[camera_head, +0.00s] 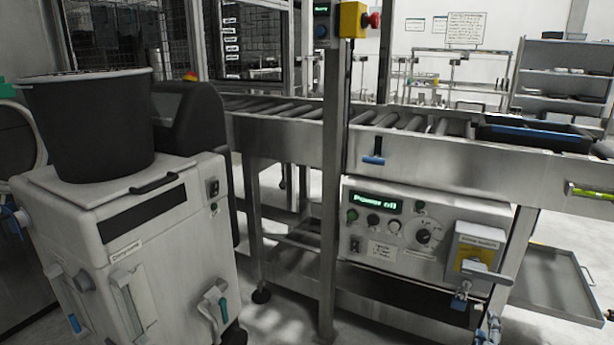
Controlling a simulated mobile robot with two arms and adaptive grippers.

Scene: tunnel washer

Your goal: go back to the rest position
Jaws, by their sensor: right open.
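What I take to be the tip of my right gripper (488,329) shows small at the bottom edge, right of centre. It is below the control box (430,228) under the roller conveyor and appears open, with nothing seen between its fingers. Most of it and its arm are cut off by the frame. I cannot make out my left gripper.
A white cabinet (165,250) with a black bucket (90,122) on top stands at left. A metal post (334,200) rises in the middle. The roller conveyor (440,160) crosses at right, carrying a dark tray (530,133). A lower metal tray (560,285) is at far right.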

